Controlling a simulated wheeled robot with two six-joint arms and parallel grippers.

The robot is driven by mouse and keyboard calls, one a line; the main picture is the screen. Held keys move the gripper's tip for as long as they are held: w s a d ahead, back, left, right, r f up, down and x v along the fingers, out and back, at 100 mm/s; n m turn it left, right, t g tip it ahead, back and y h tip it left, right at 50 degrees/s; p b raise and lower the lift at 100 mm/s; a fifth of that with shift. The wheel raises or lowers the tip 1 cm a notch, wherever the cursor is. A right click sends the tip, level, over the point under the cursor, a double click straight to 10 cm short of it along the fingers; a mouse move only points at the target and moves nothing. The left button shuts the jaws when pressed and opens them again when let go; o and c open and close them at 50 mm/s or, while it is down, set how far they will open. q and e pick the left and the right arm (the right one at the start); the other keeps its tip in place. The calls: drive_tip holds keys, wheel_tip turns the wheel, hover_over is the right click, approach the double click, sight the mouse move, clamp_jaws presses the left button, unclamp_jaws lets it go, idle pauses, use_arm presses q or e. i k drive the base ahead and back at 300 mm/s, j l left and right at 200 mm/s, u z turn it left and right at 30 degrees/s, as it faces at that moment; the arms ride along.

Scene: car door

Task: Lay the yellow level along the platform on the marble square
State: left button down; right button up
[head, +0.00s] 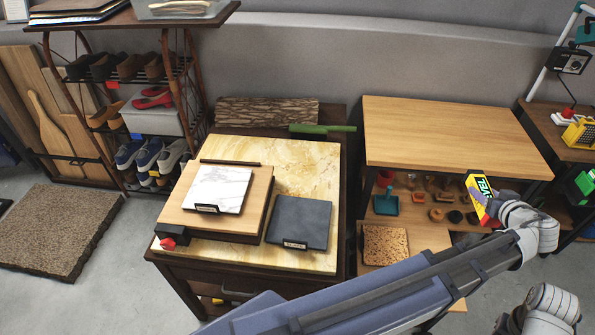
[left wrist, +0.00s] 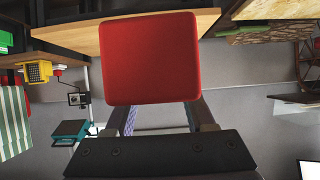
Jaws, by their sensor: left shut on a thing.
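The white marble square (head: 219,189) lies on a raised wooden platform (head: 257,190) on the yellow stone-topped table, far left of the level. The square's top is bare, with a small dark label at its front edge. My right gripper is not visible.
A dark slate square (head: 300,222) lies right of the platform on the stone tabletop (head: 285,160). A dark strip (head: 230,163) lies behind the marble square, and a small red item (head: 168,243) sits at the front left. A wooden table (head: 450,135) stands at right.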

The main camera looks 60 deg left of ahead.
sight(221, 183)
drive_tip(key=k+j, duration=0.25)
drive_tip(key=k+j+u, duration=0.15)
drive_tip(key=j, duration=0.25)
drive_tip(key=k+j, duration=0.25)
drive_tip(key=k+j+u, duration=0.1)
drive_tip(key=j, duration=0.35)
drive_tip(key=k+j+u, duration=0.1)
drive_tip(key=k+j, duration=0.4)
drive_tip(key=j, duration=0.25)
drive_tip(key=k+j+u, duration=0.15)
drive_tip(key=j, duration=0.25)
drive_tip(key=k+j, duration=0.2)
drive_tip(key=j, duration=0.2)
